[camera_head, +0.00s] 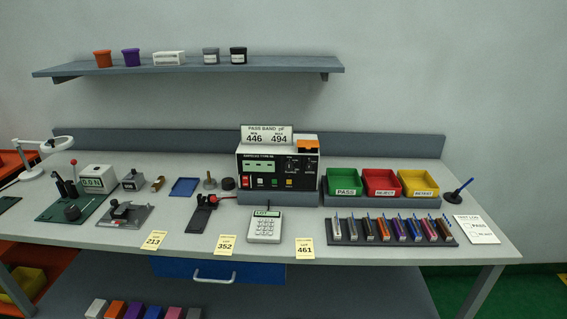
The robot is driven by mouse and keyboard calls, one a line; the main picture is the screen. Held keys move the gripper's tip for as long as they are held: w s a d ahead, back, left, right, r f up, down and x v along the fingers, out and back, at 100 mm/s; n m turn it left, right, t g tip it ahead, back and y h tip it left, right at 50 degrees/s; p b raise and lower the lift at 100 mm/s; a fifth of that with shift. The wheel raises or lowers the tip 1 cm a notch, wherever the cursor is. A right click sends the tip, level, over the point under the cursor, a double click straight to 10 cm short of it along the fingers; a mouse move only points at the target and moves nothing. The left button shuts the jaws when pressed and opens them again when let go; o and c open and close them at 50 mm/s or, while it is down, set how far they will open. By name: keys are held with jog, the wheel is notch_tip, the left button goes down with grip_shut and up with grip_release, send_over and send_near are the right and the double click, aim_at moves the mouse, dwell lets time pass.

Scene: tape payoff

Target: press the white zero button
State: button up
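A black-fronted bench meter (278,165) stands at the back middle of the bench. My gripper is not in view.
A PASS BAND sign (266,135) stands on the meter. A keypad device (265,227) and a black fixture (202,214) sit in front. Green (345,183), red and yellow bins stand to the right. A shelf (190,66) hangs above.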

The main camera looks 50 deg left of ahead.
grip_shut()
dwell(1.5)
